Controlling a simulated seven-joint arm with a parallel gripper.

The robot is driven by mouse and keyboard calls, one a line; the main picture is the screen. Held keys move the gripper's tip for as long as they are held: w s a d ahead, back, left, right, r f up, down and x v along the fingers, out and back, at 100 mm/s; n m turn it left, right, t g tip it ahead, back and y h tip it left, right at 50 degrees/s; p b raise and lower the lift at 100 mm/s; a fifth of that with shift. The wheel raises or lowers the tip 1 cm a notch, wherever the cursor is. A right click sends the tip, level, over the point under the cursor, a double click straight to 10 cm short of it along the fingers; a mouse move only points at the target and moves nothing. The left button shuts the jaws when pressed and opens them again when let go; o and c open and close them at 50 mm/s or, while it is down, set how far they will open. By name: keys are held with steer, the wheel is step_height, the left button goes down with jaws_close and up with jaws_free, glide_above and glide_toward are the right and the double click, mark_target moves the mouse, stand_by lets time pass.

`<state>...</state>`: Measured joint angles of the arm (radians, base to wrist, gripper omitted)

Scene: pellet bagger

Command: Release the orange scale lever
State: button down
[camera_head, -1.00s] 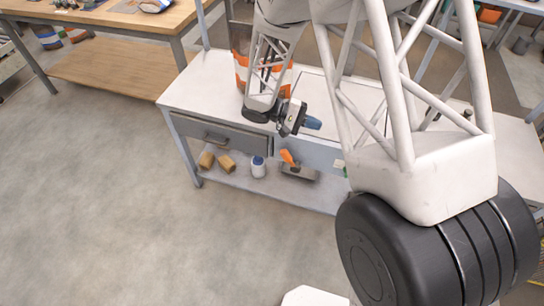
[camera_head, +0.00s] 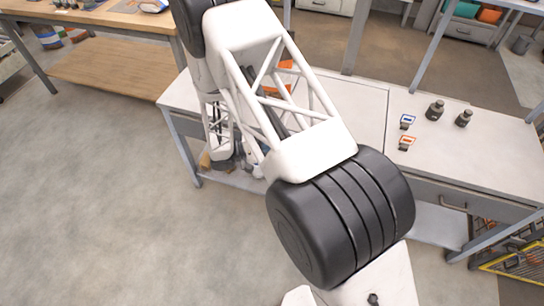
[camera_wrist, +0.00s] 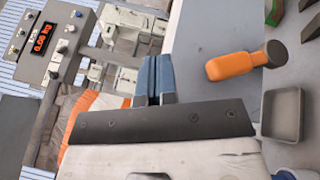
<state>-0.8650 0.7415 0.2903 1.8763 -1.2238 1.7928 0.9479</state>
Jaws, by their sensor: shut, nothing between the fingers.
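My gripper (camera_wrist: 153,78) shows in the wrist view with its two blue fingertips pressed together and nothing between them. In the head view it is hidden behind my arm. A grey panel with a red "kg" display (camera_wrist: 42,38) and several knobs stands at the upper left of the wrist view. On the bench in the head view is a small orange-framed piece (camera_head: 407,143).
The grey bench (camera_head: 350,95) has a blue-framed piece (camera_head: 407,122) and two dark knobbed pieces (camera_head: 435,110) at its right. A grey tray (camera_wrist: 283,113) sits at the right of the wrist view. Open floor (camera_head: 100,200) lies front left.

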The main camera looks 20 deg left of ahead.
steer(key=s+a+f+n+t+y, duration=0.1)
steer(key=s+a+f+n+t, duration=0.1)
steer(key=f, duration=0.5)
steer(key=s+a+f+n+t+y, duration=0.1)
steer(key=s+a+f+n+t, duration=0.1)
steer(key=s+a+f+t, duration=0.2)
steer(key=a+f+t, duration=0.2)
steer(key=a+f, duration=0.1)
steer(key=shift+a+y, duration=0.2)
steer(key=shift+y, duration=0.2)
steer(key=shift+w+d+r, duration=0.1)
steer(key=shift+w, duration=0.05)
steer(key=s+d+x, duration=0.1)
steer(key=s+x, duration=0.1)
steer(key=x, duration=1)
steer(key=shift+w+d+r, duration=0.25)
steer(key=shift+d+r, duration=0.25)
steer(key=shift+d, duration=0.1)
